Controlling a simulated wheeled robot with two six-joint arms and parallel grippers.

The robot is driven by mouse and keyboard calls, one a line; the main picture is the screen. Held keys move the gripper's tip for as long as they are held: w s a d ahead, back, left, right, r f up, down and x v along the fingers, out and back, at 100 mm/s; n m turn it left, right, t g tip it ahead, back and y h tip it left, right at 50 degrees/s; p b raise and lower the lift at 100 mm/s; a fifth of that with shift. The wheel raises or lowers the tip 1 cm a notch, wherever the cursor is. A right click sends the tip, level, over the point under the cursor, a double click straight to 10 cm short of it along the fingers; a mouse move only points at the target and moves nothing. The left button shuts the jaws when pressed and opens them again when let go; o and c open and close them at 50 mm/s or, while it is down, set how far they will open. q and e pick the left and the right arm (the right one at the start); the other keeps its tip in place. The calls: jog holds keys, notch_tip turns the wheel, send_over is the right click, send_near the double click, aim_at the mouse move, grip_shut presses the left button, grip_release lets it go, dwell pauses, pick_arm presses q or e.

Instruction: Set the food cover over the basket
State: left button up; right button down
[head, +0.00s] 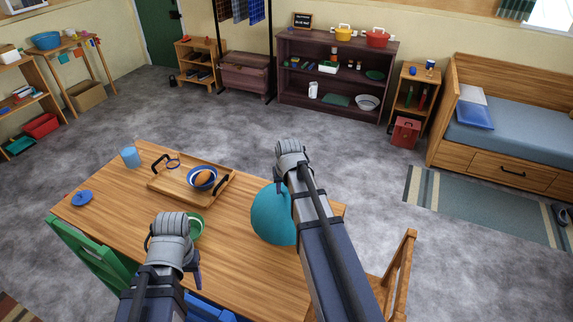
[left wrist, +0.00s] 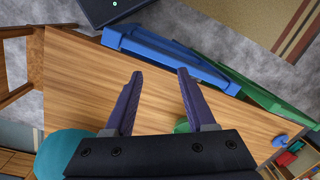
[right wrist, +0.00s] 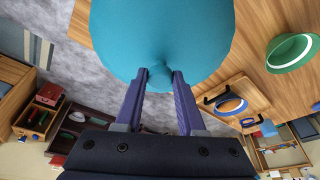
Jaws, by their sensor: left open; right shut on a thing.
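The food cover is a teal dome with a knob on top; it shows in the head view (head: 270,218), partly behind my right arm, and large in the right wrist view (right wrist: 160,35). My right gripper (right wrist: 160,76) is shut on its knob, over the table's right part. I cannot tell whether the cover touches the table. A blue-rimmed round basket (head: 212,183) with a brown loaf-like thing inside stands in the wooden tray (head: 163,187), left of the cover; it also shows in the right wrist view (right wrist: 241,107). My left gripper (left wrist: 158,72) is open and empty above the table's near side.
A green bowl (head: 197,222) stands between my left gripper and the tray. A blue cup (head: 130,157) and a blue disc-like thing (head: 82,198) are at the table's left. Green (head: 95,255) and blue chairs (left wrist: 165,60) line the near edge; a wooden chair (head: 403,275) stands right.

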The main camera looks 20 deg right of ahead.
pick_arm(q)
jog(key=o, duration=0.5)
jog(key=shift+w+d+f+b, duration=0.1)
jog(key=shift+f+b, duration=0.5)
pick_arm(e)
jog(key=shift+n, duration=0.3)
jog(key=w+d, duration=0.1)
jog(key=w, duration=0.1)
jog(key=w+d, duration=0.1)
jog(key=w, duration=0.2)
jog(key=w+d+f, duration=0.1)
jog(key=w+d, duration=0.1)
jog(key=w, duration=0.1)
jog(key=shift+f, duration=0.1)
pick_arm(q)
jog(key=shift+f, duration=0.15)
pick_arm(e)
jog(key=shift+f, duration=0.15)
pick_arm(q)
jog(key=shift+f+b, duration=1.75)
jog(key=shift+b, duration=0.15)
pick_arm(e)
jog(key=shift+f, duration=1.75)
pick_arm(q)
jog(key=shift+f+b, duration=0.4)
pick_arm(e)
jog(key=shift+s+f, duration=0.1)
jog(key=shift+f, duration=0.25)
